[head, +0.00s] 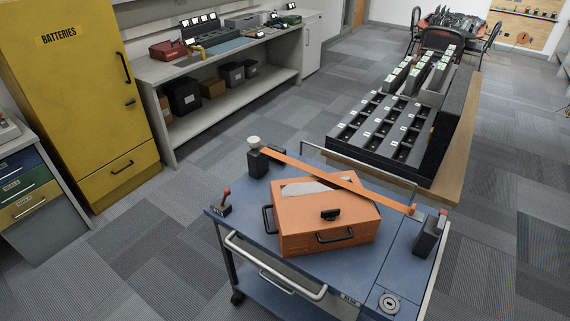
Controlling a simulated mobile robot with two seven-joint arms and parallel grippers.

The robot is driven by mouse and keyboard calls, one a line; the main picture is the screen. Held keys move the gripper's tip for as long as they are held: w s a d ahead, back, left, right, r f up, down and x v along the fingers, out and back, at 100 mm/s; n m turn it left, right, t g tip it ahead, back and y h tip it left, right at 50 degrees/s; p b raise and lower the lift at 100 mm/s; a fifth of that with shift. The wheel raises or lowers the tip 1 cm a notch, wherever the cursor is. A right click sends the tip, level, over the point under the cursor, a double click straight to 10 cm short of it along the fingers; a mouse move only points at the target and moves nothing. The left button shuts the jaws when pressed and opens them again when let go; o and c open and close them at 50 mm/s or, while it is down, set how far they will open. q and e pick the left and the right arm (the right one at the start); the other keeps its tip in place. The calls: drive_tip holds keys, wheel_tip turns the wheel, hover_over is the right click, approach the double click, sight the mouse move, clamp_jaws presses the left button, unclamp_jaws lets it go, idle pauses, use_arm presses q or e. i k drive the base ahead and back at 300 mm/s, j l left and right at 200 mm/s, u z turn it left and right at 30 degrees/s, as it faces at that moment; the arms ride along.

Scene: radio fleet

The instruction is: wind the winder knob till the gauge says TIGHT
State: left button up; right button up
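A blue-topped cart (240,215) stands in front of me with an orange case (300,238) on it. An orange strap (345,182) runs diagonally over the case. Its far left end meets a dark block (258,163) topped by a pale round knob (253,141), which looks like the winder knob. I cannot make out a gauge reading. A round grey fitting (389,303) sits at the front right corner; I cannot tell whether it is the gauge. Neither gripper is in view.
Red-tipped levers stand at the cart's left (226,194) and right (443,216). A bench with a black slotted rack (380,130) is close behind the cart. A yellow battery cabinet (85,95) and grey shelf bench (230,92) stand left, with open carpet between.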

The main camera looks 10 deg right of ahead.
sight(254, 141)
drive_tip(key=k+l, duration=0.65)
drive_tip(key=l+z, duration=0.1)
drive_tip(key=z, duration=0.25)
drive_tip(key=i+j+z, duration=0.1)
drive_tip(key=z, duration=0.25)
drive_tip(key=j+z, duration=0.35)
drive_tip(key=i+j+z, duration=0.1)
drive_tip(key=j+z, duration=0.65)
drive_tip(key=j, duration=0.6)
drive_tip(key=j+z, duration=0.1)
drive_tip(key=j, duration=0.45)
drive_tip(key=k+j, duration=0.1)
drive_tip(key=j, duration=0.4)
drive_tip(key=z, duration=0.05)
